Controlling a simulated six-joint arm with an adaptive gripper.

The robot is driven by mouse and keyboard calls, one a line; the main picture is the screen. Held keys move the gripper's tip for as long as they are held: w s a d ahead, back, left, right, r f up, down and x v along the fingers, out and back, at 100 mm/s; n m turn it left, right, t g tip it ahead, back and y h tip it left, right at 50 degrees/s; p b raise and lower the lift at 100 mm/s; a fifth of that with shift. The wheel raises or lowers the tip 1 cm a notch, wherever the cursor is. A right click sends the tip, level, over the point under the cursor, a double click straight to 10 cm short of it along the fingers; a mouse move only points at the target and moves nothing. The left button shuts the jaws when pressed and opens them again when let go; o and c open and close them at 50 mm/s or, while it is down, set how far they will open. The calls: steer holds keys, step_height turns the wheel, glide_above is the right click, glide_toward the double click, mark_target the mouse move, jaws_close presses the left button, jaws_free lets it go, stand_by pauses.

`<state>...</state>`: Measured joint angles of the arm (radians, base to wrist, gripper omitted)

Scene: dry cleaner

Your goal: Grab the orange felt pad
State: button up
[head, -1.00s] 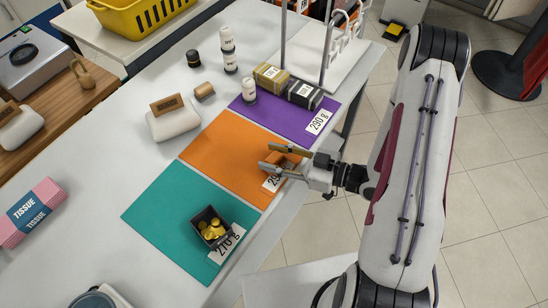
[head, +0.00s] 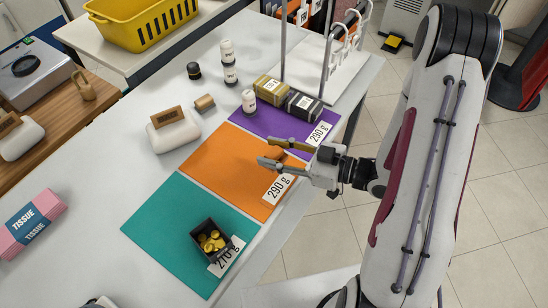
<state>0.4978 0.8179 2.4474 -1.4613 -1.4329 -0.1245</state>
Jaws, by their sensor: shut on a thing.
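My gripper (head: 281,153) is over the right part of the large orange mat (head: 225,165), near the table's right edge. Its two fingers reach to the left. A small orange piece (head: 293,156), which looks like the orange felt pad, shows between them and is held there. It blends with the orange mat behind it, so its outline is hard to see. The gripper seems to be above the surface, but the gap is hard to judge.
A teal mat (head: 165,222) carries a dark box of gold pieces (head: 209,240). A purple mat (head: 262,123) lies beyond, with gold and black boxes at its far edge.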

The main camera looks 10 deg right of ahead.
steer(key=shift+r, duration=1.1)
